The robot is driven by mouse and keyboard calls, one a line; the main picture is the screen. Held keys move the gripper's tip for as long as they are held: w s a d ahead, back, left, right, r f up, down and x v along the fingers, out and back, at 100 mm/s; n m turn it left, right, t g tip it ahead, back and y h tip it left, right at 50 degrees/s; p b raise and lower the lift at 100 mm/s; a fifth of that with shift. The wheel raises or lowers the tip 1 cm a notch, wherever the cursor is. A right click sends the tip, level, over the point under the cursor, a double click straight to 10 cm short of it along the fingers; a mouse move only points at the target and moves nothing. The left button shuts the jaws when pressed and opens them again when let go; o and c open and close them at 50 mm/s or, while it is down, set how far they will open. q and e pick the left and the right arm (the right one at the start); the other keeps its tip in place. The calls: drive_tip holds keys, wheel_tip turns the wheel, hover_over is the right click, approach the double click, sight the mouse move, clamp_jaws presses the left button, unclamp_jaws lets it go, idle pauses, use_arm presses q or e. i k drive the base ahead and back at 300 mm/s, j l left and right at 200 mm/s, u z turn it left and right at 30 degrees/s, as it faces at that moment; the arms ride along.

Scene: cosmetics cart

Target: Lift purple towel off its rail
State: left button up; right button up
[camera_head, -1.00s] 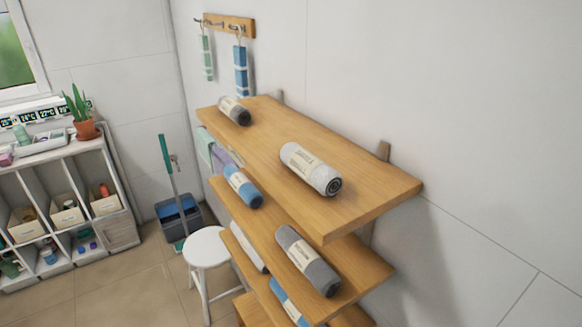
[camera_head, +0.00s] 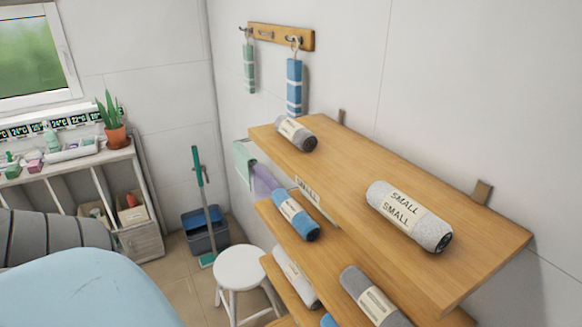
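The purple towel (camera_head: 264,181) shows only in part, hanging behind the left end of the wooden shelves, beside a pale green towel (camera_head: 244,165). The shelves and a rolled blue towel hide part of it, and I cannot make out its rail clearly. Neither of my grippers is in view.
Wooden shelves (camera_head: 420,248) with rolled towels project from the right wall. A white stool (camera_head: 243,270) stands below, with a blue bucket (camera_head: 205,232) behind it. A rounded light blue surface (camera_head: 80,292) fills the lower left. Hooks (camera_head: 282,36) on the wall hold two hanging towels.

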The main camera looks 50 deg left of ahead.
sight(264, 184)
drive_tip(key=j+z, duration=0.2)
drive_tip(key=j, duration=0.15)
drive_tip(key=k+j+z, duration=0.15)
drive_tip(key=j, duration=0.2)
drive_tip(key=j+z, duration=0.2)
drive_tip(key=j, duration=0.15)
drive_tip(key=k+j+z, duration=0.1)
drive_tip(key=j, duration=0.25)
drive_tip(key=k+j+z, duration=0.1)
drive_tip(key=j, duration=0.25)
drive_tip(key=k+j, duration=0.4)
drive_tip(key=j, duration=0.25)
drive_tip(key=k+j, duration=0.1)
drive_tip(key=j, duration=0.25)
drive_tip(key=k+j+z, duration=0.1)
drive_tip(key=j, duration=0.3)
drive_tip(key=k, duration=0.05)
